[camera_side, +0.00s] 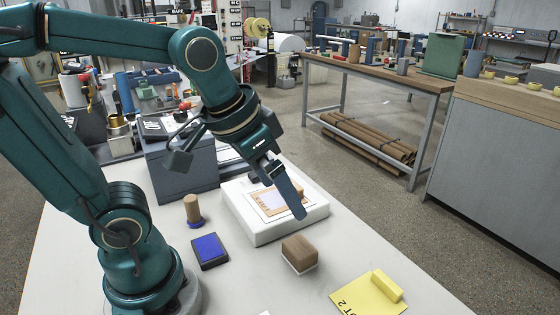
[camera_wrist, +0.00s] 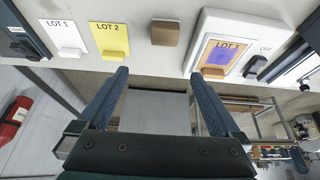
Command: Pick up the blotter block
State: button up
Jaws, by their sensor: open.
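The blotter block (camera_side: 300,250) is a brown wooden block with a pale underside, standing on the white table in front of the white slab. It also shows in the wrist view (camera_wrist: 165,33) at the top middle, beyond the fingertips. My gripper (camera_side: 277,196) is above the white slab in the side view, up and behind the block and apart from it. In the wrist view my gripper (camera_wrist: 160,75) has its two blue fingers wide apart with nothing between them.
The white slab (camera_side: 266,232) carries an orange-bordered sheet. A blue ink pad (camera_side: 209,249) and a wooden-handled stamp (camera_side: 192,208) stand left of the block. A yellow LOT 2 sheet (camera_side: 352,294) with a yellow piece lies at the front right. Table around the block is clear.

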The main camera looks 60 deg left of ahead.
aim_at(303, 244)
jog(key=w+f+g, duration=0.1)
jog(key=w+f, duration=0.1)
jog(key=f, duration=0.1)
jog(key=w+f+g, duration=0.2)
jog(key=f, duration=0.2)
jog(key=w+a+f+g, duration=0.1)
jog(key=w+f, duration=0.1)
jog(key=f, duration=0.2)
jog(key=shift+w+f+g, duration=0.1)
jog(key=shift+g, duration=0.3)
jog(key=shift+f, duration=2.7)
jog(key=c, duration=1.3)
jog(key=shift+r, duration=0.15)
jog(key=shift+r, duration=0.6)
notch_tip(303, 244, up, 3)
jog(key=shift+f, duration=0.15)
jog(key=s+a+r, duration=0.1)
jog(key=a+r, duration=0.1)
jog(key=a, duration=0.1)
jog(key=s+a+r, duration=0.2)
jog(key=a, duration=0.2)
jog(key=s+a+r, duration=0.2)
jog(key=a+r, duration=0.1)
jog(key=shift+a, duration=0.3)
